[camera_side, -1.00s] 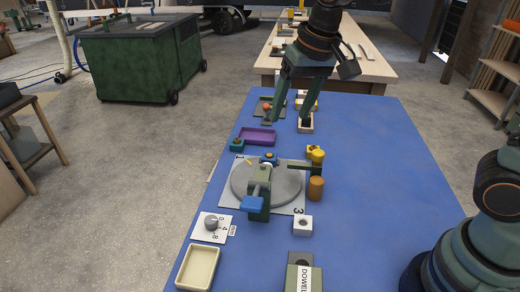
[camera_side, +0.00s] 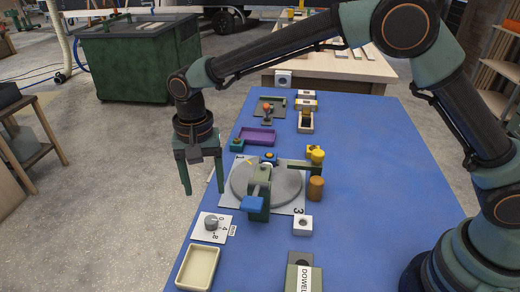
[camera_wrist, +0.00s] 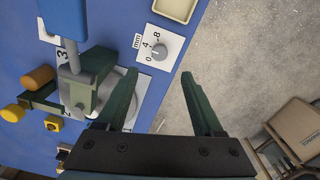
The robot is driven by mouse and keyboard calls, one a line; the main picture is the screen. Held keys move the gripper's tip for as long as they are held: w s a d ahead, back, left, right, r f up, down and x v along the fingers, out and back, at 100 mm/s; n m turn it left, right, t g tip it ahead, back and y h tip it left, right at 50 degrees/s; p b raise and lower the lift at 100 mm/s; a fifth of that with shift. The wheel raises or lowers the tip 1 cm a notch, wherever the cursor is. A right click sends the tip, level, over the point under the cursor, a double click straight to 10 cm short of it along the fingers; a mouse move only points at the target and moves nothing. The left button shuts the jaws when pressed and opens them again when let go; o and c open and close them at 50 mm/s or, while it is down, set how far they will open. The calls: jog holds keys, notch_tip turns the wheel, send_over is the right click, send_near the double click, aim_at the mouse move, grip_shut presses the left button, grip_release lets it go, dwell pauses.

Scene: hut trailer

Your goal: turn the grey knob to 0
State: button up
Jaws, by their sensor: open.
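The grey knob (camera_side: 211,223) sits on a white dial plate (camera_side: 222,233) marked 0, 4 and 8, at the left edge of the blue table. In the wrist view the knob (camera_wrist: 158,52) shows near the top centre, with the 0 on its lower left. Its exact pointer reading is too small to tell. My gripper (camera_side: 204,190) is open and empty, pointing down just beyond the table's left edge, above and behind the knob. In the wrist view my gripper's fingers (camera_wrist: 158,85) are spread wide, apart from the knob.
A grey turntable (camera_side: 285,183) with a green clamp (camera_side: 258,203) and blue handle stands right of the dial. A cream tray (camera_side: 197,268) lies in front of the dial. A purple tray (camera_side: 257,136) and an orange cylinder (camera_side: 316,189) are farther off. Bare blue table lies at right.

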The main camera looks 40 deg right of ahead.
aim_at(211, 220)
notch_tip(211, 220, down, 10)
jog(key=shift+f, duration=0.15)
dwell(0.3)
grip_shut()
